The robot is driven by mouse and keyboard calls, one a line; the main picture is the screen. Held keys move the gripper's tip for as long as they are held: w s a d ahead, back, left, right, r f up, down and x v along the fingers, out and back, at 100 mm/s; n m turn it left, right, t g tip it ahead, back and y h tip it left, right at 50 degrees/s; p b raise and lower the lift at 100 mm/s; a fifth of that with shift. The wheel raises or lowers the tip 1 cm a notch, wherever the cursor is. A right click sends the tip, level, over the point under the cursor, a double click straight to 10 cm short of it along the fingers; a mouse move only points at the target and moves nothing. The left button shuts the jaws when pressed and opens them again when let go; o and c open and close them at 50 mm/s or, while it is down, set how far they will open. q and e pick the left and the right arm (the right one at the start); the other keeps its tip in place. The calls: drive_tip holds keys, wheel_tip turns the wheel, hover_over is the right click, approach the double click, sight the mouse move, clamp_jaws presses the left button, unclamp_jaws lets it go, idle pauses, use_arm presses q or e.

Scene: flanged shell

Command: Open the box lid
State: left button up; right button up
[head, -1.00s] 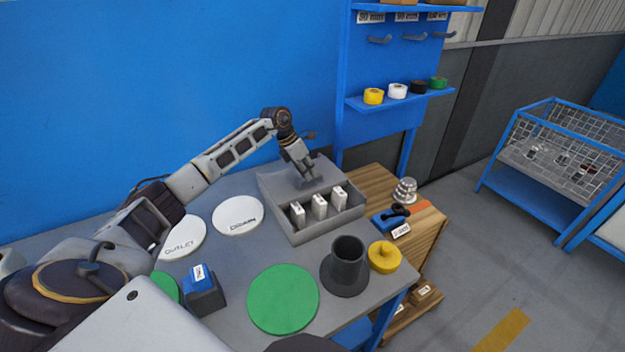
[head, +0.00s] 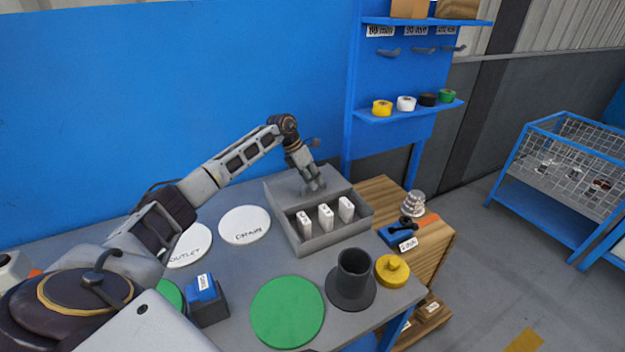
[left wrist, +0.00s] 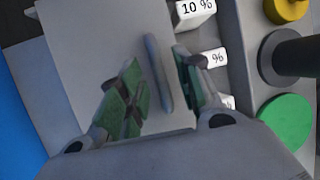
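The grey box (head: 335,238) stands on the table, with several white blocks showing in its uncovered front part. Its flat grey lid (head: 285,188) covers the rear part. The lid also shows in the left wrist view (left wrist: 95,50), with a raised bar handle (left wrist: 158,75) on it. My left gripper (head: 315,185) is over the lid, pointing down. In the left wrist view its green-padded fingers (left wrist: 157,82) are apart, one on each side of the handle, with gaps visible. Whether the fingertips touch the lid is unclear. My right gripper is out of view.
Two white discs, one a labelled outlet disc (head: 188,245), lie left. A blue shelf rack (head: 400,115) rises behind.

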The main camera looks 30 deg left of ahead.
use_arm(q)
drive_tip(key=v, duration=1.2)
idle(0.3)
drive_tip(key=shift+s+d+f, duration=0.1)
idle(0.6)
